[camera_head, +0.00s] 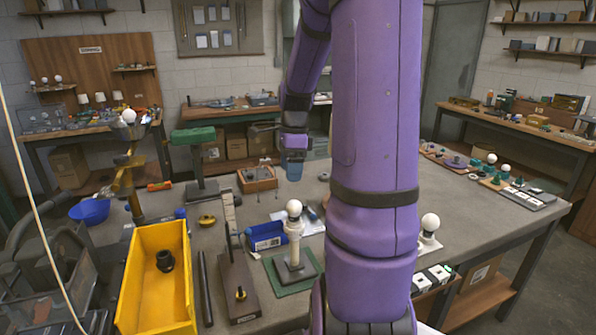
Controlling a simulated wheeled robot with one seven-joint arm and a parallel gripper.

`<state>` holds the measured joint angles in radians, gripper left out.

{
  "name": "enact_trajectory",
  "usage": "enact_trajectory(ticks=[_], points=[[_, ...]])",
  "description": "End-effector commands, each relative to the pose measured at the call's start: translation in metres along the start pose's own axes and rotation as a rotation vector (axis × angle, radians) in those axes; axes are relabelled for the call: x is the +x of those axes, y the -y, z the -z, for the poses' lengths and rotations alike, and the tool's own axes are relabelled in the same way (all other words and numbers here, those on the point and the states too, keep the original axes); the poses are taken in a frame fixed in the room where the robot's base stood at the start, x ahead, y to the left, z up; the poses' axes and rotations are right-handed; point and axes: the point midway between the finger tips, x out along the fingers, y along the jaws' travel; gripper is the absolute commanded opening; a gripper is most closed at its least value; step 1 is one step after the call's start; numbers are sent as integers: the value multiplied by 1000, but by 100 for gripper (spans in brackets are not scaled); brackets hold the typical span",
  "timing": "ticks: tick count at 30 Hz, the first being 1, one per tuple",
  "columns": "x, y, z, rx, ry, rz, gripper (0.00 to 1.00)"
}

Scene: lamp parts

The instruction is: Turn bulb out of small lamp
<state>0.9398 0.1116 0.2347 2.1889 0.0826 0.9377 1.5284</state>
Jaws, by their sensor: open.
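A small pale lamp (295,249) with a square base stands upright on a green mat (279,286) near the front middle of the bench. A round white bulb (294,208) sits in its top. My gripper (292,170) hangs further back, above and behind the lamp in the picture, apart from it. It is open, and I see nothing held in it; its fingertips are small and hard to make out. Another white bulb (430,222) on a pale base shows to the right of my arm, partly hidden by it.
A yellow bin (130,285) with a dark ring part stands at the front left. A wooden block (236,290), a blue box (266,236) and a green-topped vise (193,138) are nearby. The bench right of my arm has open room.

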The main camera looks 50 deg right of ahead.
Motion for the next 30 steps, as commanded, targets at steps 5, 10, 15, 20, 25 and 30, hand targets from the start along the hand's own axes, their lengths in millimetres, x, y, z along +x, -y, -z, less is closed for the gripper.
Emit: enact_trajectory(ticks=[5, 10, 15, 20, 25, 30], points=[[13, 12, 20, 145, 23, -30, 74], [24, 13, 23, 169, 26, -37, 74], [49, 12, 22, 166, 26, -38, 74], [76, 11, 21, 166, 26, -37, 74], [100, 10, 20, 165, 26, -35, 74], [116, 10, 19, 164, 25, -35, 74]])
